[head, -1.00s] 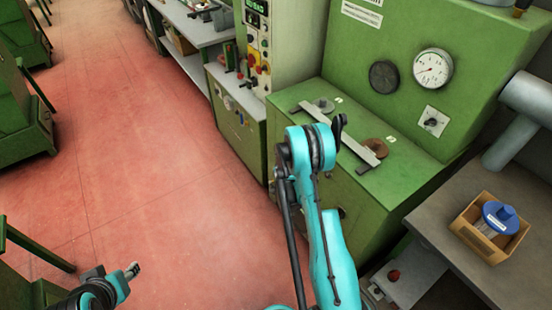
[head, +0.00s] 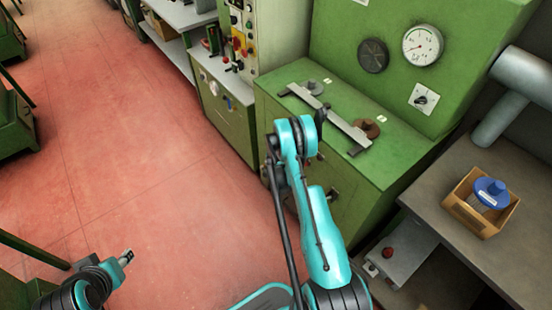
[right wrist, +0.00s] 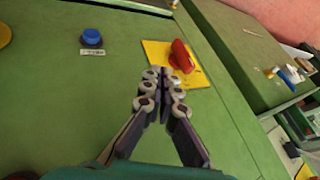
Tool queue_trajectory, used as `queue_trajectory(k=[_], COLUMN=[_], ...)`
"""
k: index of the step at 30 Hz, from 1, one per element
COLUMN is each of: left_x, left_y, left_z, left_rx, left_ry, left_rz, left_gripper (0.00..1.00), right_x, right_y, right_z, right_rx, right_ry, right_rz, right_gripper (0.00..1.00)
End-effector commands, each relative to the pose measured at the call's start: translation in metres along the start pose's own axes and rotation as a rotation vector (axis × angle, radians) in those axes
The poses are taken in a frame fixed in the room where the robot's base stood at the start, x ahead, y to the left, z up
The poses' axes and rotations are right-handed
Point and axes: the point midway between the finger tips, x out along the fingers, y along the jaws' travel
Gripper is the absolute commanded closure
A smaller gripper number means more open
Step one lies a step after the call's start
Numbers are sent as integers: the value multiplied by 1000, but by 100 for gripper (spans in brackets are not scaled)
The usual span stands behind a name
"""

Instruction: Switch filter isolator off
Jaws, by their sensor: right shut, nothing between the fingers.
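A red switch handle (right wrist: 181,57) sits on a yellow plate (right wrist: 158,53) on a green panel in the right wrist view. The handle lies slantwise, closer to upright than level in the picture. My right gripper (right wrist: 164,84) is shut and empty. Its fingertips overlap the plate's lower left edge in the picture, just below the handle; I cannot tell whether they touch. I cannot make out the red handle in the head view, where my right arm covers part of the green cabinet (head: 270,110). My left gripper (head: 126,256) is low at the left, away from the cabinets; its opening is unclear.
A blue knob (right wrist: 91,36) with a label is left of the plate. On the cabinet top lie a metal bar (head: 330,120) and round pieces. A gauge (head: 422,45) is above. A cardboard box (head: 466,212) stands on the right bench. The red floor (head: 130,170) is open at left.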

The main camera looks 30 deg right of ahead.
Motion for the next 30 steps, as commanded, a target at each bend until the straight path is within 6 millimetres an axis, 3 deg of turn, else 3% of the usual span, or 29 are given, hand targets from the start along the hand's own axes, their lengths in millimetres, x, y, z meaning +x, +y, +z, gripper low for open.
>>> queue_trajectory(k=[1,7,9,15,30], left_x=[8,20,23,29,29], left_y=[0,0,0,0,0], left_z=[6,14,17,21,21], left_rx=[0,0,0,0,0], left_ry=[0,0,0,0,0], left_rz=[0,0,0,0,0], left_gripper=[60,60,60,60,60], right_x=[16,57,60,68,68], right_y=[2,2,-12,-30,-34], right_z=[2,2,2,1,0], right_rx=[1,0,-2,-1,-3], right_ry=[0,0,-1,0,-1], right_rz=[0,0,-1,1,6], right_gripper=[100,100,100,100,100])
